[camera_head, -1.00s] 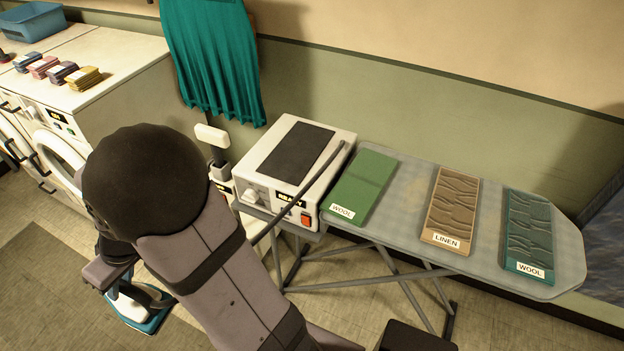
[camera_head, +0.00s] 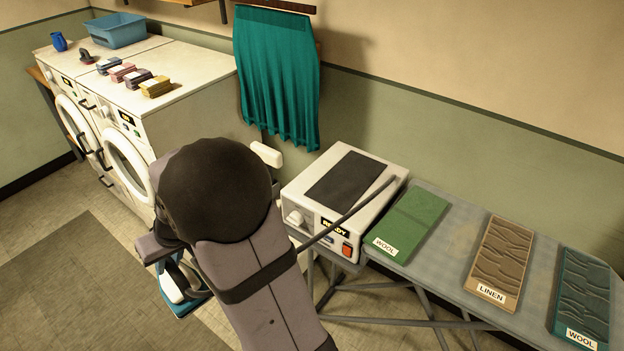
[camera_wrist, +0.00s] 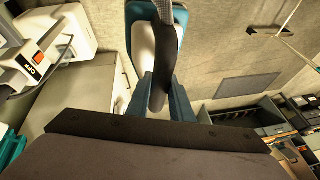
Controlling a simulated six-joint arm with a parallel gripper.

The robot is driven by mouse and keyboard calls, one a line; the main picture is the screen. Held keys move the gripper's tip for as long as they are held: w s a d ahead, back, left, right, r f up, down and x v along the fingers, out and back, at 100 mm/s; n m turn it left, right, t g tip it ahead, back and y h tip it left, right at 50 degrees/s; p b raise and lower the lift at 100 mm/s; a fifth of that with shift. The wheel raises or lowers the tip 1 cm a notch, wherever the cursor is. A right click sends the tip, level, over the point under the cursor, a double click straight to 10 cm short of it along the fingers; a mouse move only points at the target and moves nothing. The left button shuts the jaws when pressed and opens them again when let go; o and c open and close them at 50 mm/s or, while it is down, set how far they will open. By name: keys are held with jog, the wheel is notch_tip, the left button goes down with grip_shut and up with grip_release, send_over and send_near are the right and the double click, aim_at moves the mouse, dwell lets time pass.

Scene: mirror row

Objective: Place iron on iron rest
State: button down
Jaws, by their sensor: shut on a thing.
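The iron (camera_head: 180,285), teal and white with a dark handle, is in my gripper (camera_head: 165,262), left of the ironing board and well away from it. My arm partly hides it in the head view. In the wrist view the iron (camera_wrist: 143,35) is below the gripper, with its dark handle running down the middle between the jaws. My gripper is shut on it. The likely iron rest is the dark pad (camera_head: 345,180) on top of the white station box (camera_head: 304,232) labelled READY. The pad is bare. A grey cord runs from the box toward my arm.
The ironing board (camera_head: 455,240) holds a green WOOL cloth (camera_head: 411,220), a brown LINEN cloth (camera_head: 505,258) and a teal WOOL cloth (camera_head: 583,295). White washers (camera_head: 155,120) stand at the left. A teal curtain (camera_head: 277,75) hangs behind the station. Open floor lies at lower left.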

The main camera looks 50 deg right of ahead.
jog(key=d+r+m+g+h+p, duration=0.1)
jog(key=d+r+m+h, duration=0.15)
jog(key=d+m, duration=0.65)
jog(key=d+r+m+h, duration=0.2)
jog(key=d+r+m, duration=0.1)
jog(key=d, duration=1.2)
jog(key=s+d+r+m+g+h, duration=0.1)
jog(key=s+d+r+m+g, duration=0.1)
jog(key=s+d+m, duration=0.45)
jog(key=s+d+r+m+g+p, duration=0.1)
jog(key=s+d+r+m+g, duration=0.15)
jog(key=d, duration=0.65)
jog(key=s+d+r+m+g+h, duration=0.1)
jog(key=s+d+r+m, duration=0.1)
jog(key=s+d+m, duration=0.35)
notch_tip(320, 180, down, 6)
jog(key=d+n+p, duration=0.1)
jog(key=d+p, duration=0.1)
jog(key=shift+d, duration=0.3)
jog(key=shift+f, duration=0.1)
jog(key=shift+f+p, duration=0.8)
jog(key=shift+f, duration=1)
jog(key=shift+f, duration=0.15)
